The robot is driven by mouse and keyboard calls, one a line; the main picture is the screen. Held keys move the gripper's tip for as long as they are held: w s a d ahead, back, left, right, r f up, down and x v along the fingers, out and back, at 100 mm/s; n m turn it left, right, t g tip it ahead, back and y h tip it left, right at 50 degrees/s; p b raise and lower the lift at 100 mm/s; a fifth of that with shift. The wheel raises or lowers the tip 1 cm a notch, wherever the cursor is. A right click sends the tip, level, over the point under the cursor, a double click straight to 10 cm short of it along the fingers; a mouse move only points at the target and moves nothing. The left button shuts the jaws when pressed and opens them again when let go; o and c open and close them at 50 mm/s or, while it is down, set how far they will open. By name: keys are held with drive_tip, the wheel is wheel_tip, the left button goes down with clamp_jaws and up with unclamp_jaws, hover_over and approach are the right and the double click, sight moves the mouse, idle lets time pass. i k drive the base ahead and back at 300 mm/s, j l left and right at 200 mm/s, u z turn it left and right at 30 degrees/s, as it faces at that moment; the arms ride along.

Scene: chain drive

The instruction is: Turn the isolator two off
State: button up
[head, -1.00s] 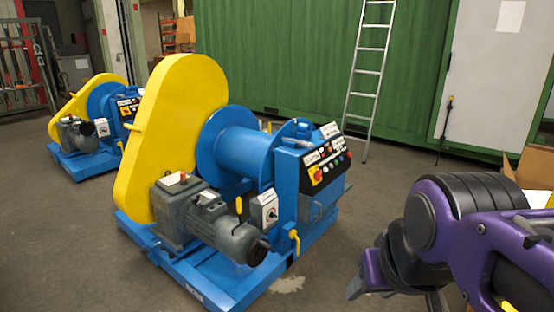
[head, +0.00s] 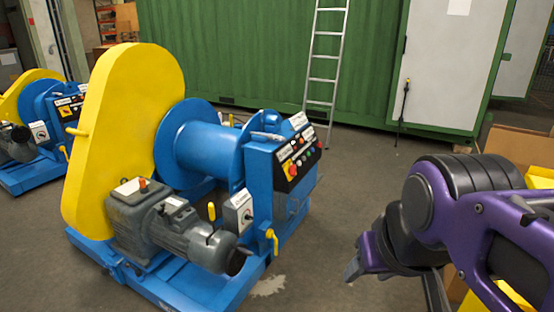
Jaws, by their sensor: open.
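Two blue winch machines with yellow chain covers stand on the floor. A white isolator box (head: 238,213) with a dark rotary knob is on the nearer machine, left of centre, beside a grey motor. A similar white box (head: 39,132) with a rotary knob is on the farther machine at the left edge. I cannot read which one is numbered two, nor the knob positions. My gripper (head: 365,267) is at the lower right, open and empty. It is well apart from both boxes, and its far side is partly hidden by my arm.
The nearer machine's sloped control panel (head: 300,158) has a red-and-yellow knob and several buttons. Yellow levers (head: 271,240) stick out near its isolator. A ladder (head: 325,70) leans on a green container (head: 250,50). Cardboard boxes (head: 515,147) stand at right. Floor between machine and arm is clear.

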sight(292, 170)
drive_tip(key=i+l+u, duration=0.1)
drive_tip(key=i+l, duration=0.4)
drive_tip(key=i, duration=0.3)
drive_tip(key=i+l+u, duration=0.1)
drive_tip(key=i+l, duration=0.45)
drive_tip(key=i, duration=0.2)
drive_tip(key=i+l, duration=0.65)
drive_tip(key=i+j+u, duration=0.05)
drive_tip(key=i, duration=0.05)
